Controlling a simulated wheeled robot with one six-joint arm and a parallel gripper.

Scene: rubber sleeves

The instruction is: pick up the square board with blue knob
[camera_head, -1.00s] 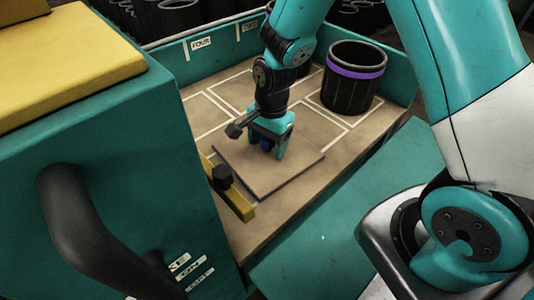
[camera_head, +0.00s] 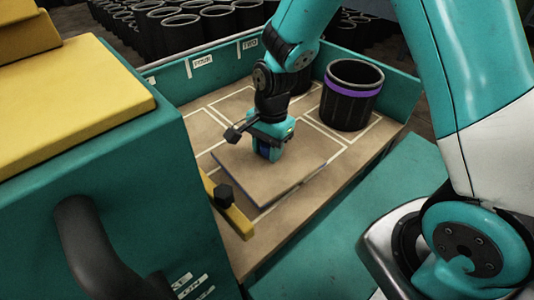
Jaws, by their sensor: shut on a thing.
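The square board (camera_head: 288,182) is a flat brown plate over the tray floor, in the middle of the head view. Its near edge seems slightly raised off the floor, though the height is hard to judge. Its blue knob (camera_head: 263,150) is mostly hidden between the fingers. My gripper (camera_head: 268,152) points down over the board and is shut on the knob.
A black ribbed sleeve with a purple band (camera_head: 353,94) stands right of my arm, with another dark sleeve partly behind the arm. A yellow bar with a black knob (camera_head: 228,205) lies by the board's left corner. Teal walls (camera_head: 210,72) enclose the tray.

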